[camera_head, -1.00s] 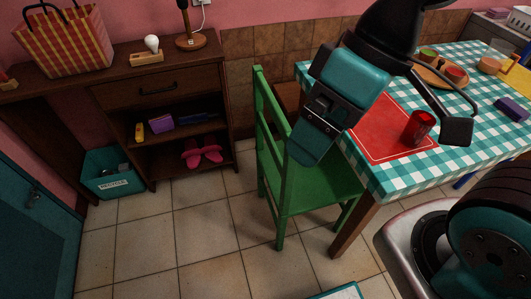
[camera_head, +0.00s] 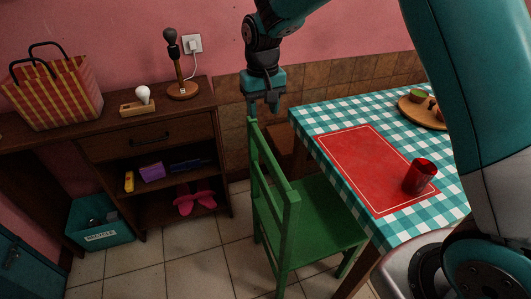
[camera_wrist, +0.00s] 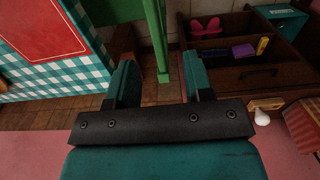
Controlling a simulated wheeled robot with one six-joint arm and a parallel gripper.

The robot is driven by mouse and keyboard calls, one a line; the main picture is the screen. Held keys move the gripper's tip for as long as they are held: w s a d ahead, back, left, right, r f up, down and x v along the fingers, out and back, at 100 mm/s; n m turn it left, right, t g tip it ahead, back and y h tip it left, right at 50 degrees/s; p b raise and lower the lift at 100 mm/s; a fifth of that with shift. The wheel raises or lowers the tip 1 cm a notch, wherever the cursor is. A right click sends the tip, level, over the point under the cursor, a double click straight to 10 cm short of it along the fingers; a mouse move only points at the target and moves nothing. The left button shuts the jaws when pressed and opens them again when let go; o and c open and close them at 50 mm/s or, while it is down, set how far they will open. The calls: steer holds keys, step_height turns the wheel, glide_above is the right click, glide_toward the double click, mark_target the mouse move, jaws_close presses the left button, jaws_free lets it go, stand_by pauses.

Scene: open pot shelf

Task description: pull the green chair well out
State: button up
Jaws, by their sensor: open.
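The green chair (camera_head: 307,215) stands at the left side of the table, its seat partly under the tabletop and its slatted back towards the dresser. My gripper (camera_head: 263,108) points down near the top of the far post of the chair's back. In the wrist view the two teal fingers of my gripper (camera_wrist: 161,85) are apart with nothing held between them. A green post of the chair (camera_wrist: 158,40) shows beyond and between the fingertips. I cannot tell the exact gap between fingers and post.
The checked table (camera_head: 345,119) bears a red mat (camera_head: 365,165) and a red cup (camera_head: 419,177). A brown dresser (camera_head: 148,138) with a lamp (camera_head: 183,88) stands at the left. Tiled floor (camera_head: 190,255) is open between dresser and chair. A teal bin (camera_head: 98,226) stands lower left.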

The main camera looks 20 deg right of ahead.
mark_target(268, 151)
steer(key=f, duration=0.5)
steer(key=d+f+p, duration=0.1)
steer(key=f, duration=0.5)
steer(key=f+p, duration=0.1)
steer(key=f, duration=0.5)
steer(key=shift+d+f, duration=0.1)
steer(key=shift+d, duration=0.2)
